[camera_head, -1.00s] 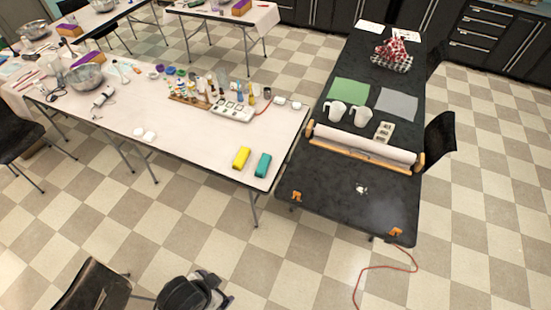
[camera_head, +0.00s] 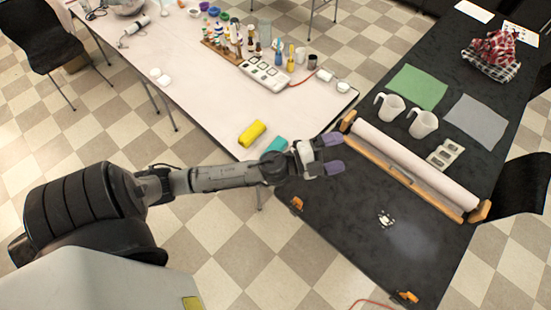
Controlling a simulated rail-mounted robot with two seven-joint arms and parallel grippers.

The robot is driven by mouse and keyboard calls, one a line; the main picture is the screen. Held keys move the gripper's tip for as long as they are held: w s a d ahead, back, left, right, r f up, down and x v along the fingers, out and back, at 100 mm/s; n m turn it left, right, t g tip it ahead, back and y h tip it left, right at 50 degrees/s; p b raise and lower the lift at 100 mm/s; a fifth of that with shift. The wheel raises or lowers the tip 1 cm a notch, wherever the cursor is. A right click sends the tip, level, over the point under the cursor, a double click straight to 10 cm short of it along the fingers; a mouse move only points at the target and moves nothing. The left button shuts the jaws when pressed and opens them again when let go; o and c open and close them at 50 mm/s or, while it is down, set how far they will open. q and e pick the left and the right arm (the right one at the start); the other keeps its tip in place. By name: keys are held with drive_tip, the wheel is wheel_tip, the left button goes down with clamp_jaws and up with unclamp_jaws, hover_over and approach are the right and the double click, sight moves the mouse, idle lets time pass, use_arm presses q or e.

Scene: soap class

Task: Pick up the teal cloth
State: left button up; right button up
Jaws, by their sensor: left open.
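The teal cloth (camera_head: 276,145) lies near the corner of the white table (camera_head: 198,97), folded into a small block. My left arm partly hides it. A yellow cloth (camera_head: 252,133) lies just left of it. My left gripper (camera_head: 338,153) is open and empty, with purple fingertips pointing right. It is in front of the black table's left edge in the picture, to the right of the teal cloth and apart from it. My right gripper is not in view.
The black table (camera_head: 340,215) holds a paper roll (camera_head: 415,163) on a wooden stand, two white jugs (camera_head: 422,124), a green sheet (camera_head: 417,87) and a grey sheet (camera_head: 477,122). Bottles and a white tray (camera_head: 264,75) stand farther back on the white table.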

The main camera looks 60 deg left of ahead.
use_arm(q)
wheel_tip(320, 180, down, 9)
drive_tip(key=w+m+g+h+b, duration=0.2)
drive_tip(key=m+g+h+b, duration=0.35)
drive_tip(key=m, duration=0.35)
drive_tip(key=m+g+y+b, duration=0.5)
drive_tip(key=g+y+b, duration=0.75)
drive_tip(key=b, duration=0.25)
hover_over(273, 149)
drive_tip(key=shift+g+h, duration=0.3)
wheel_tip(273, 149, down, 24)
drive_tip(key=shift+a+f, duration=0.1)
drive_tip(key=shift+a, duration=0.05)
drive_tip(key=shift+f+b, duration=0.5)
drive_tip(key=shift+f, duration=2.65)
drive_tip(key=shift+c, duration=0.6)
drive_tip(key=shift+r, duration=0.1)
drive_tip(key=c, duration=0.9)
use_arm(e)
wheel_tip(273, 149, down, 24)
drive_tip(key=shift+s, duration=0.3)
